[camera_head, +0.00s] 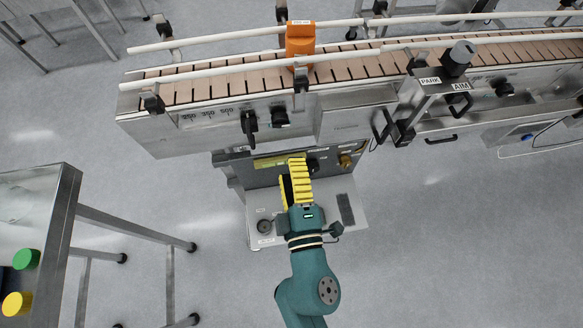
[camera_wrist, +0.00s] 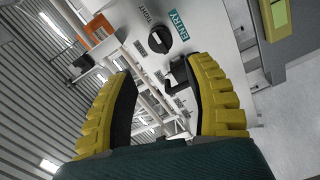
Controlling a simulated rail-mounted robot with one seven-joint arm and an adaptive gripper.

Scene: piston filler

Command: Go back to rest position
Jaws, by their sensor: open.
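My gripper (camera_head: 298,180) has yellow ribbed fingers on a teal arm and is over the small control panel below the conveyor in the head view. In the wrist view my gripper (camera_wrist: 165,100) shows its two fingers spread apart with nothing between them. Beyond the fingertips, a machine face carries a black rotary knob (camera_wrist: 158,40) and a teal label (camera_wrist: 177,19). The fingers look clear of the knob. Part of the control panel (camera_head: 262,225) is hidden under my gripper and arm.
The slatted conveyor (camera_head: 180,92) with white rails runs across the top, bearing an orange block (camera_head: 300,43). PARK and AIM labels (camera_head: 446,83) sit on a bracket at right. A metal table (camera_head: 50,205) with green and yellow buttons stands at left. The floor at lower right is clear.

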